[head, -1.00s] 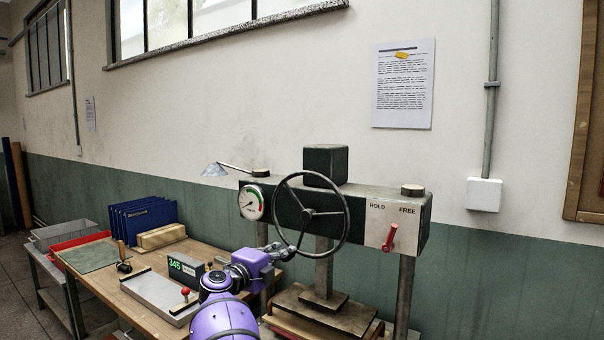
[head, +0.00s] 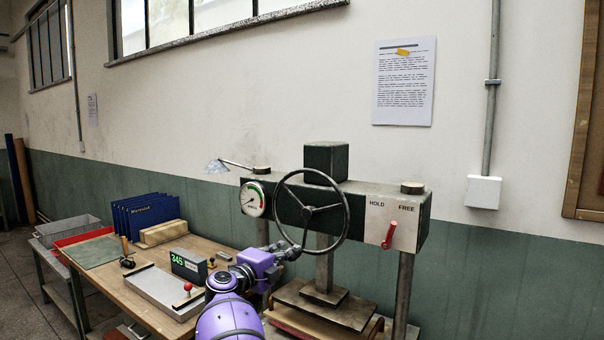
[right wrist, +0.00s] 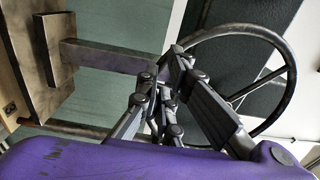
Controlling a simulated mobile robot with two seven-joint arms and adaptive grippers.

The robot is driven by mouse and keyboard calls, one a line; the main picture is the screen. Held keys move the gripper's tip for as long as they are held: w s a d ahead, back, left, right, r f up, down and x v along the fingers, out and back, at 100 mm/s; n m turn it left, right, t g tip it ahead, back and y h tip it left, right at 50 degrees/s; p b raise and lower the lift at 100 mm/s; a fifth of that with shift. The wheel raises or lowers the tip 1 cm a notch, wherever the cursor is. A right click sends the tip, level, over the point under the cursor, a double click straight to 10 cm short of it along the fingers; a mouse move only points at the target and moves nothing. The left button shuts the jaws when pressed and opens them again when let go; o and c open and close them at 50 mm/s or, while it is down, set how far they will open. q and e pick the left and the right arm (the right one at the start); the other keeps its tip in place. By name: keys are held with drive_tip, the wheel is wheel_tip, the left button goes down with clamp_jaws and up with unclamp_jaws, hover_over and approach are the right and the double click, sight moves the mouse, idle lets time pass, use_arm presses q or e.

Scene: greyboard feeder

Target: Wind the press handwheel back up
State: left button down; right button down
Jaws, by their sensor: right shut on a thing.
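The press handwheel (head: 347,214) is a dark ring with three spokes on the front of the press head (head: 366,208). My right gripper (head: 297,248) is at the lower left of its rim, reached from below. In the right wrist view the fingers of my right gripper (right wrist: 163,66) are closed at the rim of the handwheel (right wrist: 283,48); the exact contact is partly hidden by the fingers. The red lever (head: 389,236) sits below the HOLD and FREE labels. The round gauge (head: 254,199) is left of the wheel. My left gripper is out of view.
Below the wheel, the press plate (head: 357,313) sits under the ram, between posts (head: 403,290).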

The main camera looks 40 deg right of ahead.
drive_tip(key=shift+a+f, duration=0.1)
drive_tip(key=shift+f, duration=0.25)
